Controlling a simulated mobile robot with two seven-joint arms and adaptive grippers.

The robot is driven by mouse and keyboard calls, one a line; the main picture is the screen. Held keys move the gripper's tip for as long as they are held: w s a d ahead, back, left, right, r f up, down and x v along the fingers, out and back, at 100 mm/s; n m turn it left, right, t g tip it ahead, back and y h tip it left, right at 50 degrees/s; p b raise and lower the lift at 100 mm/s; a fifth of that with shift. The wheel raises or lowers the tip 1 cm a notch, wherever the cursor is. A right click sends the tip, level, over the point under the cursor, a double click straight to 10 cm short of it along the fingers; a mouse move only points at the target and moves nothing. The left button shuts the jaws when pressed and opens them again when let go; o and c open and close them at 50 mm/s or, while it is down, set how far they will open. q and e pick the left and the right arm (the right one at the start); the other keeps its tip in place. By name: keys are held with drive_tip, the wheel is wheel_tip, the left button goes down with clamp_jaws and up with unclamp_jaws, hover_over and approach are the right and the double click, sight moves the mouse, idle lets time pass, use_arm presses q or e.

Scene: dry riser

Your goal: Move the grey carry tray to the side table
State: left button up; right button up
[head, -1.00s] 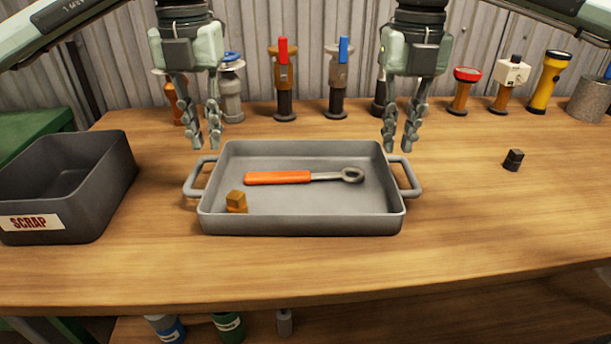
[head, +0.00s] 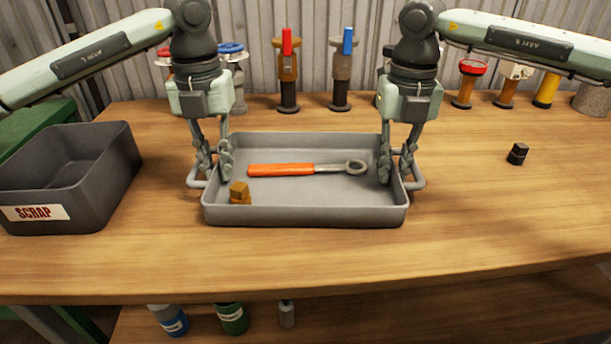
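The grey carry tray (head: 305,217) sits on the wooden workbench, with a loop handle at each end. In it lie an orange-handled ring tool (head: 282,170) and a small brass-coloured piece (head: 240,194). My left gripper (head: 213,172) points down at the tray's left end, open, with one finger inside the tray and one outside by the left handle. My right gripper (head: 396,172) is open in the same way at the right end. The fingers partly hide both handles; I cannot tell whether they touch.
A dark scrap bin (head: 110,175) stands left of the tray, with a green surface (head: 40,122) behind it. Several valves and a yellow torch (head: 546,88) line the back. A small black piece (head: 517,153) lies at the right. The bench's front is clear.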

use_arm(q)
clamp_jaws()
use_arm(e)
clamp_jaws()
use_arm(q)
drive_tip(key=shift+r, duration=0.15)
use_arm(e)
drive_tip(key=shift+r, duration=0.15)
